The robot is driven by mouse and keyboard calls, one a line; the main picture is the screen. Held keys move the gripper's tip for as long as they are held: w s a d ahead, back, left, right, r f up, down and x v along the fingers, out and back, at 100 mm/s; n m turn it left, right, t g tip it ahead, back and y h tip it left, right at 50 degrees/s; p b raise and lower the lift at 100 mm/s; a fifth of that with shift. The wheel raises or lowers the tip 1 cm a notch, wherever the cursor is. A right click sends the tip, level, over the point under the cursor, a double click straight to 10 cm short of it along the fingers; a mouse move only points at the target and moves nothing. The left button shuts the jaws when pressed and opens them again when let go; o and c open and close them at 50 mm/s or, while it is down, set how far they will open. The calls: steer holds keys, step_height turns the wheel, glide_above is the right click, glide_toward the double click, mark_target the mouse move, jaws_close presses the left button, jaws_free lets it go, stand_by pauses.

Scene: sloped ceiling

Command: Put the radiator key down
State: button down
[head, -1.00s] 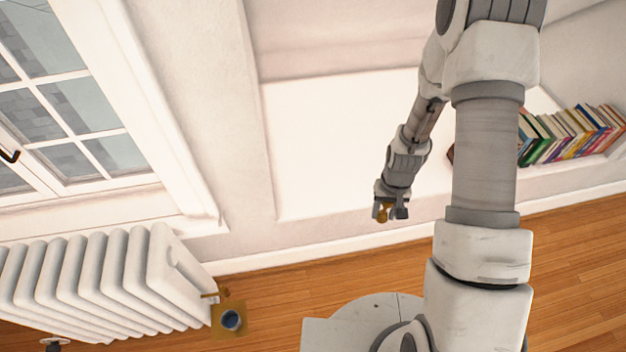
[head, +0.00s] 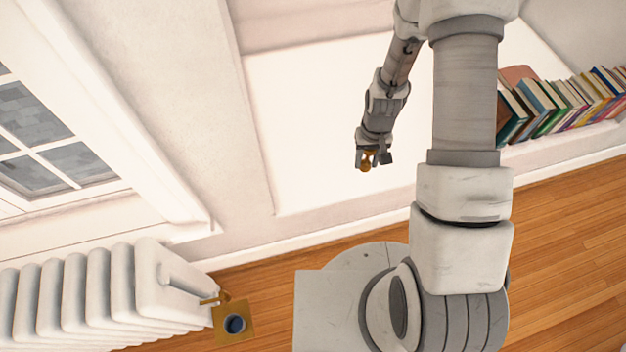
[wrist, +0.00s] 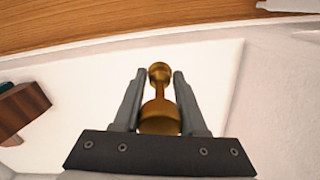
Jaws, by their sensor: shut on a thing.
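The radiator key (head: 366,161) is a small brass-coloured piece with a rounded wide end and a narrower knob. My gripper (head: 374,160) is shut on it and holds it in the air in front of the pale wall recess. In the wrist view the key (wrist: 160,112) stands between the two grey fingers of my gripper (wrist: 159,85), its wide end towards the palm. The finger contact is partly hidden by the fingers.
A white ribbed radiator (head: 150,285) stands at the lower left under a window (head: 50,150). A small brass square shelf with a dark round recess (head: 234,322) is at the radiator's end. Books (head: 560,105) line a ledge at right. Wooden floor (head: 560,220) is clear at right.

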steer(key=w+a+f+n+b, duration=0.3)
steer(key=f+b, duration=1)
steer(key=b, duration=0.6)
glide_above(314, 179)
step_height(314, 179, down, 7)
steer(key=shift+r, duration=0.1)
steer(key=shift+f+b, duration=0.6)
steer(key=shift+f, duration=1.3)
steer(key=shift+f, duration=0.2)
steer(key=shift+c, duration=2.3)
jaws_free()
steer(key=shift+r, duration=0.1)
